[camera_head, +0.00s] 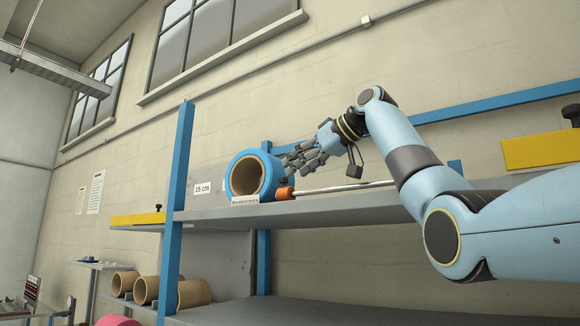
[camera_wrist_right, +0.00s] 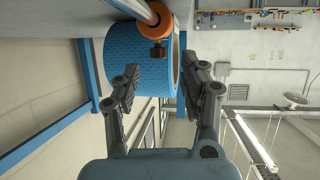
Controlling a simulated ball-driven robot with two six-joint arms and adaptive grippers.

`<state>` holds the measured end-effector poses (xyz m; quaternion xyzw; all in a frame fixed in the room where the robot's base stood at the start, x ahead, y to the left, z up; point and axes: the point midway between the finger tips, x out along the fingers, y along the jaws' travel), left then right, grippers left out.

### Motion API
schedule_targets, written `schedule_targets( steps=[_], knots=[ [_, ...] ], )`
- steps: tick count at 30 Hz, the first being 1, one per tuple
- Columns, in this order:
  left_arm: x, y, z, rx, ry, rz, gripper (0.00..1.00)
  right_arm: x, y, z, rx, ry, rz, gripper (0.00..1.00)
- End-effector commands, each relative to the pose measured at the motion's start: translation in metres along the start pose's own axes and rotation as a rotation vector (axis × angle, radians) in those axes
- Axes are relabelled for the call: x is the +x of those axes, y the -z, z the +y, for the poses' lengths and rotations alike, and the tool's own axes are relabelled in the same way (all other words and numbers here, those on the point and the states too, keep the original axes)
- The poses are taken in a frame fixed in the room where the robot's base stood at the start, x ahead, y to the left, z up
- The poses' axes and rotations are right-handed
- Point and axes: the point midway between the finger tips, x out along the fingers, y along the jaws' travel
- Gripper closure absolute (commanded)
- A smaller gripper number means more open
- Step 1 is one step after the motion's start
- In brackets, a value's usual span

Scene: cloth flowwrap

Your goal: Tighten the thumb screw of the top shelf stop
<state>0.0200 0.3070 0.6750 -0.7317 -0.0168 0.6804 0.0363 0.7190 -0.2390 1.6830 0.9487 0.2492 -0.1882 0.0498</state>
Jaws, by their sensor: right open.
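The top shelf stop is an orange collar (camera_head: 285,193) on a metal rod (camera_head: 345,187), in front of a blue roll (camera_head: 236,177) on the top shelf. In the right wrist view the collar (camera_wrist_right: 154,19) is at the top, and its small dark thumb screw (camera_wrist_right: 158,51) sticks out towards the gripper. My right gripper (camera_head: 297,164) is above and beside the collar. Its two fingers are spread and empty; in the wrist view the gripper (camera_wrist_right: 162,68) has the screw between and beyond the fingertips, apart from both. My left gripper is not in view.
The grey top shelf (camera_head: 330,208) has blue posts (camera_head: 179,155) and yellow blocks (camera_head: 541,150) with black knobs at both ends. A "25 cm" sign (camera_head: 202,188) stands left of the roll. Several brown tubes (camera_head: 195,294) lie below.

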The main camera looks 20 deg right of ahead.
Motion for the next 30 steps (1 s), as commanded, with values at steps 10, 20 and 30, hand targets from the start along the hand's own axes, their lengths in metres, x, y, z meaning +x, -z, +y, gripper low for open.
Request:
schedule_targets(
  steps=[10, 20, 30],
  knots=[
    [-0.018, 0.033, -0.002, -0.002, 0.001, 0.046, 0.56, 0.035, 0.0, 0.0, 0.0, -0.001, 0.0, 0.57],
    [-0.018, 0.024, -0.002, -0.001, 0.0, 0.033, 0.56, 0.036, -0.001, 0.0, 0.0, -0.001, 0.0, 0.68],
    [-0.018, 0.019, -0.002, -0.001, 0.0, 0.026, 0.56, 0.036, 0.0, 0.0, 0.0, -0.001, 0.001, 1.0]
  ],
)
